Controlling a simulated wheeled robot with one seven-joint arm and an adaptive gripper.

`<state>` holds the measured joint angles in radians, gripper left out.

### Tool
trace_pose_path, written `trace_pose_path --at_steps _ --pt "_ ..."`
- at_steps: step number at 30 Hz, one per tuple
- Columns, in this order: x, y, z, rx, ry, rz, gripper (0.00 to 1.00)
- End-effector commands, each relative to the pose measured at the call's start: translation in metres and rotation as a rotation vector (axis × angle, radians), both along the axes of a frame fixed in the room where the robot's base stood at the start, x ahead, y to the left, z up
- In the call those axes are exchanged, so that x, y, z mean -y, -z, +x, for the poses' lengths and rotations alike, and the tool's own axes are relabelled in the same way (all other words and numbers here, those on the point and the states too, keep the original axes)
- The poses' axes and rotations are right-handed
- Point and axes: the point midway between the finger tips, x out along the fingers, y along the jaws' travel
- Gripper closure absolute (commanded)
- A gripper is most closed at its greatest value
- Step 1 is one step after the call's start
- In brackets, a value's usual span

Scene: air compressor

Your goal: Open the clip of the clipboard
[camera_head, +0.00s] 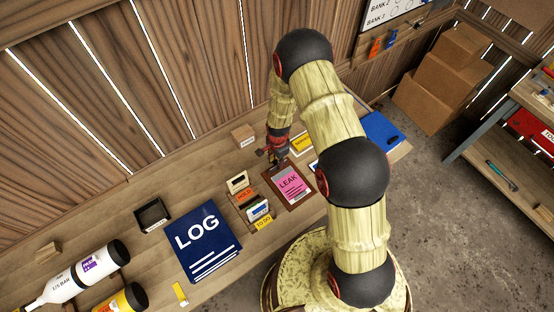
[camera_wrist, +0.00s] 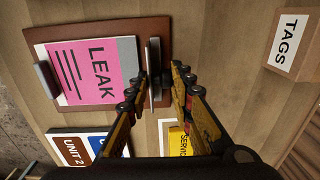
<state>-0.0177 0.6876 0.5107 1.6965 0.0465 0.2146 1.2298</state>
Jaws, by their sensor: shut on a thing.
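The brown clipboard (camera_head: 297,206) lies flat on the wooden bench and bears a pink LEAK sheet (camera_head: 291,185). In the wrist view the clipboard (camera_wrist: 90,29) shows its sheet (camera_wrist: 88,70) sideways, over a grey sheet. The metal clip (camera_wrist: 154,72) is at the board's right edge in that view, standing up between my fingers. My gripper (camera_wrist: 155,85) is shut on the clip, one finger on each side. In the head view my gripper (camera_head: 276,157) is at the board's far end, and the clip is mostly hidden by it.
A TAGS box (camera_head: 243,136) stands beyond the clipboard, with a yellow card (camera_head: 302,143) to the right. A card holder (camera_head: 246,198) stands close on the left, then the LOG book (camera_head: 203,242). A blue clipboard (camera_head: 382,131) lies at the bench's right end.

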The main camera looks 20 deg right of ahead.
Motion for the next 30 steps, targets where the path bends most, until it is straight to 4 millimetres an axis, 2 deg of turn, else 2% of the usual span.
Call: trace_pose_path --at_steps 1,7,8,15,25,30 --pt "-0.001 -0.005 0.011 0.022 -0.001 0.001 1.0" --pt "0.0 -0.005 0.011 0.022 -0.001 0.001 1.0" --pt "0.0 -0.005 0.011 0.021 -0.001 0.0 0.76" --pt "0.0 -0.002 0.006 0.012 -0.001 0.0 0.62" --pt "0.0 -0.003 0.003 0.005 -0.001 0.0 0.62" --pt "0.0 -0.019 0.002 0.006 -0.001 0.0 0.62"
